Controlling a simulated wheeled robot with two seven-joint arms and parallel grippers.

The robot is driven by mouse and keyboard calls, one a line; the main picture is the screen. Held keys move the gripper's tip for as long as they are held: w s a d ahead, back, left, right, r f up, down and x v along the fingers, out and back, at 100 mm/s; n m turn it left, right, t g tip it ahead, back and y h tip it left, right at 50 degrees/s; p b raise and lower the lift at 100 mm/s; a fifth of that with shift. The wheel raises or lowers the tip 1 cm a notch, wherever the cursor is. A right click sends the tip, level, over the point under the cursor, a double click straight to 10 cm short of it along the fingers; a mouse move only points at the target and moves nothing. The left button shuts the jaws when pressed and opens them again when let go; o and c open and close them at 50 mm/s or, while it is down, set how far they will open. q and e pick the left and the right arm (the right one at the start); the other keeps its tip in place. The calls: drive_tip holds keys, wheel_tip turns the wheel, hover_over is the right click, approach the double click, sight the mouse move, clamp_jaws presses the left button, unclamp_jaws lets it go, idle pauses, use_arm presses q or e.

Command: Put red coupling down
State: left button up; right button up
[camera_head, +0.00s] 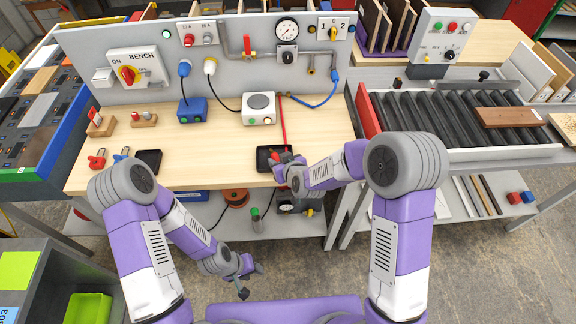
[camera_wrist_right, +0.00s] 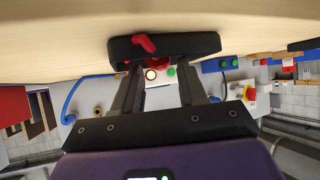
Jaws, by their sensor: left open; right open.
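The red coupling (camera_head: 274,156) is at the black tray (camera_head: 262,164) near the front edge of the bench, at the end of a red hose (camera_head: 283,122). My right gripper (camera_head: 286,163) is over this tray and partly hides it and the coupling. In the right wrist view the red coupling (camera_wrist_right: 146,43) shows against the black tray (camera_wrist_right: 190,43), just beyond the tips of my open right gripper (camera_wrist_right: 165,75). Whether the fingers touch it cannot be told. My left gripper (camera_head: 245,277) is open and empty, low in front of the bench.
A red fitting (camera_head: 97,160), a blue fitting (camera_head: 121,155) and another black tray (camera_head: 148,160) lie at the bench's left front. A white box (camera_head: 259,109) and blue box (camera_head: 192,111) stand farther back. The bench middle (camera_head: 215,145) is clear.

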drive_tip(key=p+v, duration=0.1)
drive_tip(key=v, duration=0.8)
drive_tip(key=s+d+f+m+g, duration=0.2)
drive_tip(key=s+f+g, duration=0.3)
drive_tip(key=s+f, duration=0.5)
drive_tip(key=s+d+f+m+g, duration=0.3)
drive_tip(key=s+f+m+g, duration=0.2)
drive_tip(key=s+f, duration=0.6)
wheel_tip(320, 180, down, 3)
drive_tip(key=shift+d, duration=0.3)
